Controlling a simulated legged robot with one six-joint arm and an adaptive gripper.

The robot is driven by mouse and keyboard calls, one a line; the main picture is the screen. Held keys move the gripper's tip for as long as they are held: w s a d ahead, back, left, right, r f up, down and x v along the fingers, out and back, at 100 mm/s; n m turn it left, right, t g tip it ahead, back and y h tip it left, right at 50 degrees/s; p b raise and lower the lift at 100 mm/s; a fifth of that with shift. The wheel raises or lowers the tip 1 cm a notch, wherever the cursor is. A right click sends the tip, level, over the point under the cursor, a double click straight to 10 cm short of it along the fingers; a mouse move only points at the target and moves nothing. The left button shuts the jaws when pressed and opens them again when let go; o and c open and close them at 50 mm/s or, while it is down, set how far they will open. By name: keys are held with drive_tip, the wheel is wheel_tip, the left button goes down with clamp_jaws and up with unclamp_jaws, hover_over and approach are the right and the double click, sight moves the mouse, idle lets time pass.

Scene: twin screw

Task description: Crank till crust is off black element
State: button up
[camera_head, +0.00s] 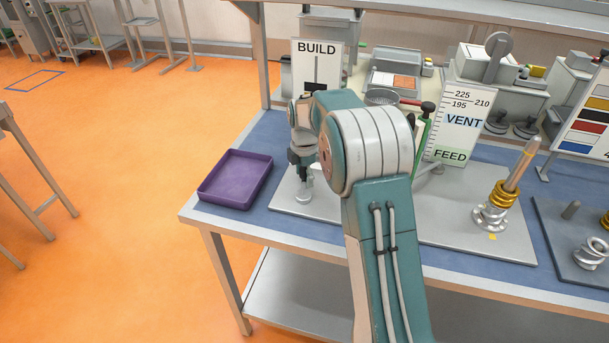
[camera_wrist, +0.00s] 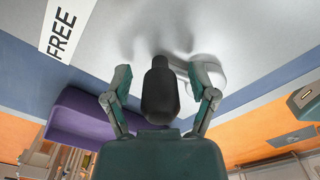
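My gripper (camera_head: 302,168) is over the left part of the grey metal plate (camera_head: 275,200), partly hidden by my own arm in the head view. In the wrist view my gripper (camera_wrist: 160,85) has its two fingers apart, one on each side of a black rounded handle (camera_wrist: 160,95). Gaps show between the handle and both fingers. A silver round piece (camera_head: 304,190) stands below the gripper; a pale rounded part (camera_wrist: 207,72) also shows behind the right finger. A shaft (camera_head: 520,165) with gold and silver elements stands tilted on the right. I cannot make out a crusted black element.
A purple tray (camera_head: 236,178) lies on the blue bench top left of the plate. A BUILD sign (camera_head: 317,68) and a VENT/FEED gauge sign (camera_head: 462,122) stand behind. A dark plate (camera_head: 570,262) with silver screw pieces is at the right. Bare bench lies around the tray.

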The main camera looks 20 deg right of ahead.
drive_tip(key=shift+r, duration=0.15)
wheel_tip(320, 180, up, 12)
drive_tip(key=shift+f, duration=0.15)
idle(1.3)
